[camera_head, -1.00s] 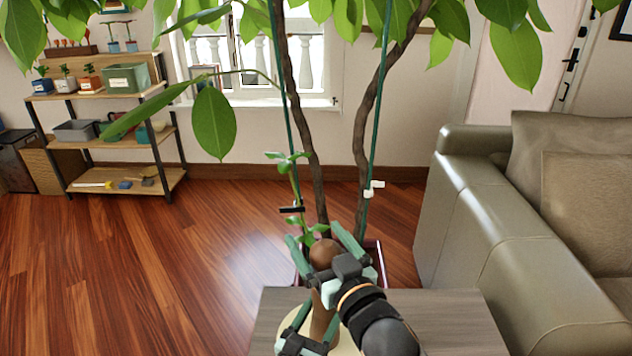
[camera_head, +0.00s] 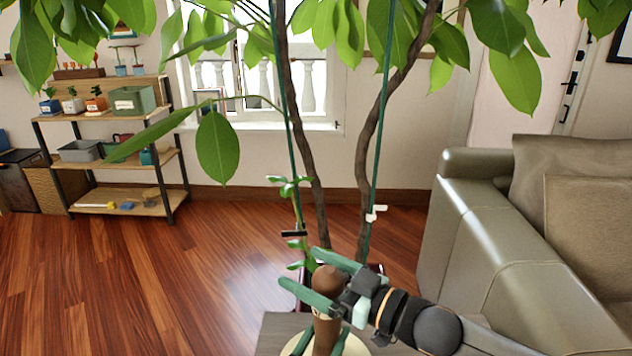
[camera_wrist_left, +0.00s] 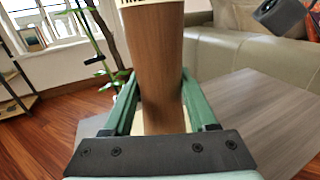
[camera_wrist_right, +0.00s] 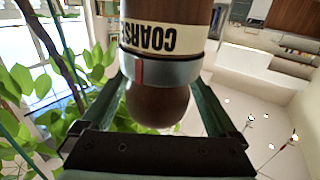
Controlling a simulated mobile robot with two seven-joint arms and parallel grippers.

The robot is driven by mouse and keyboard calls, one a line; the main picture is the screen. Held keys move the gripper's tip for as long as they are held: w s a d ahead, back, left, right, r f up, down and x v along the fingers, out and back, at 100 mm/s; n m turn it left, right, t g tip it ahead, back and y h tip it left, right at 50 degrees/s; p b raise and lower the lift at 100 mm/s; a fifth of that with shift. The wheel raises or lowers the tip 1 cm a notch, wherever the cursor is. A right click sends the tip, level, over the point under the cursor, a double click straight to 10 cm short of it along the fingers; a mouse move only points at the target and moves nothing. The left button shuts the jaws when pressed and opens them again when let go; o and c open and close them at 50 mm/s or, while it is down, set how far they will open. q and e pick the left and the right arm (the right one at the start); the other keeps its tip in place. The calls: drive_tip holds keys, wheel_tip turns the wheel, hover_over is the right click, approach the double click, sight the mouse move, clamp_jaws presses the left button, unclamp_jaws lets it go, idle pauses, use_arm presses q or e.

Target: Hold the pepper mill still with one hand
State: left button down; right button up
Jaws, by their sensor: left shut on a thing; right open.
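The brown wooden pepper mill (camera_head: 326,333) stands upright at the bottom of the head view, with a rounded dark knob on top. My left gripper (camera_wrist_left: 162,92) is shut on the mill's body, one green finger on each side. My right gripper (camera_head: 301,267) is open around the mill's top, its fingers pointing left in the head view. The mill's foot is hidden.
A pale round board (camera_head: 357,347) lies under the mill on a grey wooden table (camera_head: 278,325). A potted tree with thin trunks (camera_head: 308,165) stands just behind. A sofa (camera_head: 480,235) is at the right and a shelf unit (camera_head: 122,200) at the back left.

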drive_tip(key=s+d+n+g+y, duration=0.2)
drive_tip(key=s+d+n+g, duration=0.15)
drive_tip(key=d, duration=0.85)
drive_tip(key=w+a+r+n+t+h, duration=0.2)
drive_tip(key=w+a+r+n+t, duration=0.2)
drive_tip(key=r, duration=0.5)
drive_tip(key=w+a+r+n+t+h, duration=0.3)
drive_tip(key=w+a+r+n+t, duration=0.2)
drive_tip(key=w+a+r+n, duration=0.1)
drive_tip(key=shift+w+a+r+n, duration=0.15)
drive_tip(key=shift+a+r+n, duration=0.6)
drive_tip(key=shift+r+n, duration=0.6)
drive_tip(key=shift+t, duration=0.25)
